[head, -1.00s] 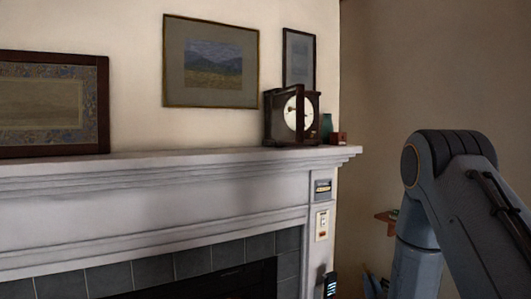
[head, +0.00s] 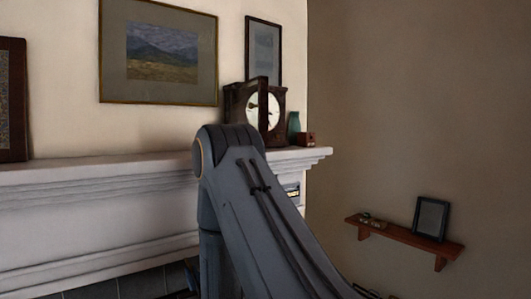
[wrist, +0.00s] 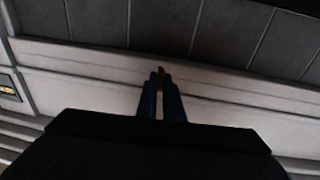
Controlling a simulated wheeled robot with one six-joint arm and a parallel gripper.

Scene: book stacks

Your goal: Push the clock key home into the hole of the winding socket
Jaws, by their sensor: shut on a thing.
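The dark wooden clock (head: 275,130) with a pale round face (head: 270,115) stands on the mantel in the head view. A dark upright frame, apparently its door standing open, crosses part of the face. The winding socket cannot be made out. My gripper (wrist: 160,84) shows in the wrist view, its two dark blue fingers close together. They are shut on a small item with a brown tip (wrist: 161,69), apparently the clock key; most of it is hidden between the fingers. The gripper is away from the clock, which is not in the wrist view.
The white mantel (head: 100,172) carries a teal vase (head: 293,124) and a small reddish box (head: 306,139) right of the clock. Framed pictures hang behind. A wall shelf (head: 400,238) with a dark frame (head: 431,218) is at right. My arm hides part of the mantel.

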